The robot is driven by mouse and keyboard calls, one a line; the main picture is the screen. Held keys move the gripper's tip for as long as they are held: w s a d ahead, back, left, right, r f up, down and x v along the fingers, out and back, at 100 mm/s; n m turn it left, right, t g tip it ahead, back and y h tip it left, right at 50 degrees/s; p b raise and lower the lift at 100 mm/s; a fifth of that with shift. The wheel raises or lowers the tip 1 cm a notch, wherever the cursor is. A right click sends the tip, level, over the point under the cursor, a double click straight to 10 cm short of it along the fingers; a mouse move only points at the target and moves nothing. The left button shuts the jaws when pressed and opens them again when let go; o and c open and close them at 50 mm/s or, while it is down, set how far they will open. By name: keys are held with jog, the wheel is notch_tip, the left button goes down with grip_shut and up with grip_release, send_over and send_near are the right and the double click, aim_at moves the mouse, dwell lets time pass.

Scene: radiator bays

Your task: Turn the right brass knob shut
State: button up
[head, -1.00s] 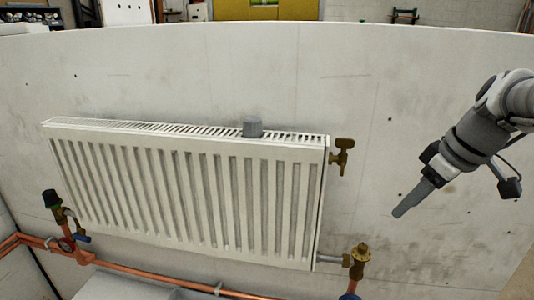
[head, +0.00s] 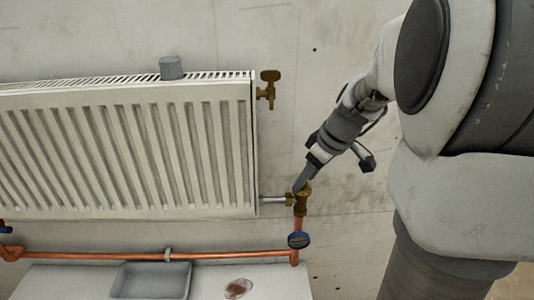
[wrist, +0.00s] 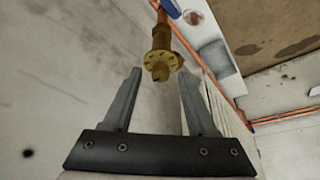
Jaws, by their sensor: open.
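A brass valve with a round brass knob (head: 304,190) stands at the radiator's lower right corner, on a copper pipe. The knob also shows in the wrist view (wrist: 160,63), where its notched round face points toward the camera. My gripper (head: 298,187) is at the knob in the head view, coming down from the upper right. In the wrist view my gripper (wrist: 159,75) is open, with one finger on each side of the knob near the fingertips. I see gaps there and no clear contact. My gripper partly hides the knob in the head view.
A second brass fitting (head: 268,87) sits at the white radiator's (head: 130,150) upper right edge. A blue handle (head: 299,240) is on the pipe below the valve. A grey tray (head: 150,281) and a brown stain (head: 238,289) lie lower down. The wall right of the radiator is clear.

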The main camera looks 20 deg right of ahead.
jog(key=shift+f, duration=0.15)
grip_shut()
jog(key=shift+a+m, duration=0.1)
jog(key=shift+m, duration=0.3)
